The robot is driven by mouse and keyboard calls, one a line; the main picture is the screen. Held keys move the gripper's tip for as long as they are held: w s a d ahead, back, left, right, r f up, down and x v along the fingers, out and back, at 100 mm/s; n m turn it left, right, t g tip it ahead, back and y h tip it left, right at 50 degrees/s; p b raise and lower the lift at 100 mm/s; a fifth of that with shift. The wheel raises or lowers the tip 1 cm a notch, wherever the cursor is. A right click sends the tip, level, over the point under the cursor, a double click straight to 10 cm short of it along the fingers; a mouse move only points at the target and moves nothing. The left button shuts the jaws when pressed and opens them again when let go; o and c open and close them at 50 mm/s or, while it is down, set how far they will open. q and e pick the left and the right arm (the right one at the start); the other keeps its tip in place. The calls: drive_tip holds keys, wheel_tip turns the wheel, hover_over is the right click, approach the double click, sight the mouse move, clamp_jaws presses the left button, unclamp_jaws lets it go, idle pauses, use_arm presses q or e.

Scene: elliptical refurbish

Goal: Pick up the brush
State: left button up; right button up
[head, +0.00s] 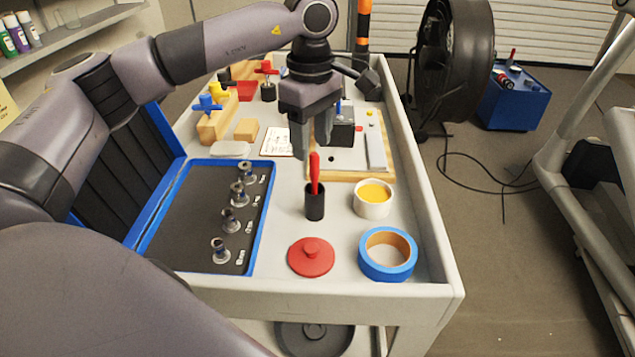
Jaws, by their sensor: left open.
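The brush (315,172) has a red handle that points up. It stands upright in a small black cup (315,206) on the grey cart top. Its lower end is hidden inside the cup. My left gripper (312,150) points down just above the brush, with its fingers open. The tip of the red handle shows at or just below the fingertips; I cannot tell whether it lies between them. My right gripper is not in view.
A white bowl of yellow stuff (373,198), a blue tape roll (388,254) and a red lid (311,257) stand near the cup. A blue-edged case (190,230) with several metal parts lies left. Behind are a wooden-framed board (345,175) and wooden blocks (218,122).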

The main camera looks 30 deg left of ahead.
sight(314, 178)
use_arm(q)
drive_tip(key=f, duration=0.6)
drive_tip(key=shift+d+f, duration=0.25)
drive_tip(key=shift+f, duration=0.1)
clamp_jaws()
